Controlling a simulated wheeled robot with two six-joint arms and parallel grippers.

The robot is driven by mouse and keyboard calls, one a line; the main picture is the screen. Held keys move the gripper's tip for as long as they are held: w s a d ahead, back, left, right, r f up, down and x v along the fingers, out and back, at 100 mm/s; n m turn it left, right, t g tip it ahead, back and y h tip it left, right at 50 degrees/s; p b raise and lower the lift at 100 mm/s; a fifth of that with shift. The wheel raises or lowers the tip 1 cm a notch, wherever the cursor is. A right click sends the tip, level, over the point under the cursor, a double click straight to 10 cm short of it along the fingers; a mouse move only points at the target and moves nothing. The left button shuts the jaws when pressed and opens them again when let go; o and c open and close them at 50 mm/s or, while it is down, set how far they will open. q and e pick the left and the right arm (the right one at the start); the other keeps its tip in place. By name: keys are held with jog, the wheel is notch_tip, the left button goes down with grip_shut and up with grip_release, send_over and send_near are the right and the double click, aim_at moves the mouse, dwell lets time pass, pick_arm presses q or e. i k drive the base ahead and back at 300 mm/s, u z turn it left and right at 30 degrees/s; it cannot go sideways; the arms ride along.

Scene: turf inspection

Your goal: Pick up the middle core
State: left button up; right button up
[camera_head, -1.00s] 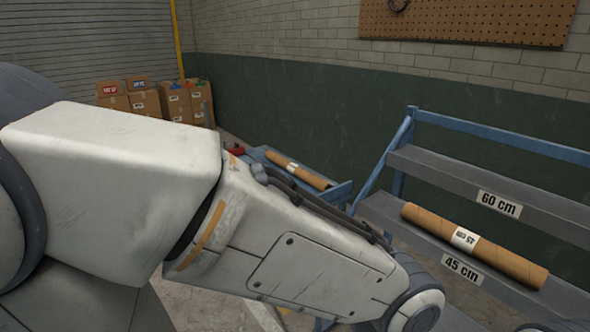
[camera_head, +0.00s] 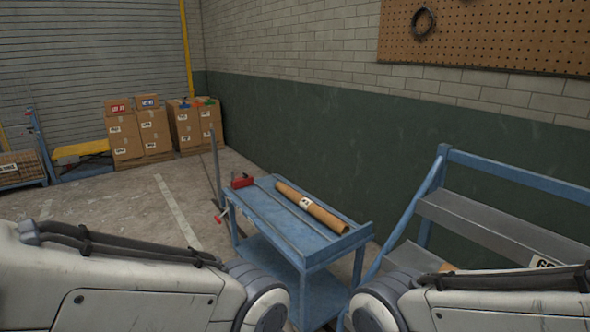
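One brown cardboard core (camera_head: 312,208) with a white label lies on top of the blue cart in the middle of the view. The end of another core (camera_head: 446,267) shows on the lower shelf of the rack at right; my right arm hides the rest. I cannot tell from this view which core is the middle one. My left arm comes in from the left and my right arm from the right, both along the bottom edge. Neither gripper is in view, so I see nothing held.
The blue cart (camera_head: 276,227) stands beside the blue-framed rack (camera_head: 500,228), whose label is partly covered. A red tool (camera_head: 242,181) is at the cart's far left corner. Cardboard boxes (camera_head: 130,140) stand at the back. The concrete floor left of the cart is clear.

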aim_at(337, 225)
jog(key=u, duration=0.85)
jog(key=i, duration=1)
jog(key=u, duration=0.65)
jog(key=i, duration=1.8)
jog(key=z, duration=0.45)
jog(key=i, duration=1)
jog(key=z, duration=1.6)
jog(key=i, duration=0.65)
jog(key=z, duration=0.55)
